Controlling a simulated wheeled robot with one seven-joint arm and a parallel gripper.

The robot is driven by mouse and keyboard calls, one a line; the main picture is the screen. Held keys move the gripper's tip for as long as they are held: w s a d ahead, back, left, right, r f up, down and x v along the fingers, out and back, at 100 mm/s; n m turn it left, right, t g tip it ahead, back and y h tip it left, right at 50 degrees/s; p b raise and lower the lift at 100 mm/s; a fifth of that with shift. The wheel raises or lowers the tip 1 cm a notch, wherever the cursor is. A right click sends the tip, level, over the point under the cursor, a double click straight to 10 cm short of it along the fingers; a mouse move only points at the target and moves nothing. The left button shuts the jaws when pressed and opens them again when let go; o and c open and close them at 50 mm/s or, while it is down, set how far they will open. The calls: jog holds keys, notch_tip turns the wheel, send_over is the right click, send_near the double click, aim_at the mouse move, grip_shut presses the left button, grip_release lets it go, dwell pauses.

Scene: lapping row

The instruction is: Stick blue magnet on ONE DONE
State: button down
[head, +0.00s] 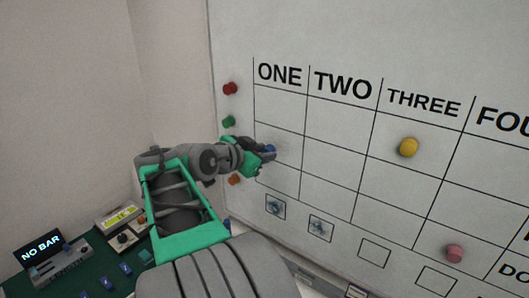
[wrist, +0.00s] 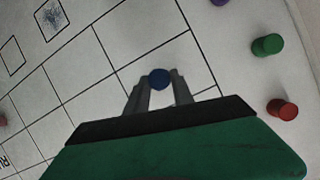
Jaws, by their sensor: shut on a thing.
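My gripper (head: 266,152) is shut on the blue magnet (head: 270,149) in front of the ONE column of the white board (head: 330,40). In the wrist view the blue magnet (wrist: 159,78) sits between the two grey fingertips (wrist: 160,88), with grid lines behind it. I cannot tell whether the magnet touches the board. The heading ONE (head: 280,74) is readable above. A row label starting with DO (head: 515,270) is cut off at the lower right edge. My gripper hides part of the ONE column's left side.
Red (head: 230,88), green (head: 229,121) and orange (head: 235,180) magnets sit left of the grid. A yellow magnet (head: 408,147) is under THREE, and a pink one (head: 454,253) is lower right. A green bench (head: 85,275) with devices stands at lower left.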

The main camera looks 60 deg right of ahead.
jog(key=shift+w+a+b, duration=0.25)
jog(key=shift+a+b, duration=0.3)
jog(key=shift+a, duration=0.95)
jog(key=shift+w+a+b, duration=0.2)
jog(key=shift+a+b, duration=0.3)
jog(key=shift+a, duration=0.95)
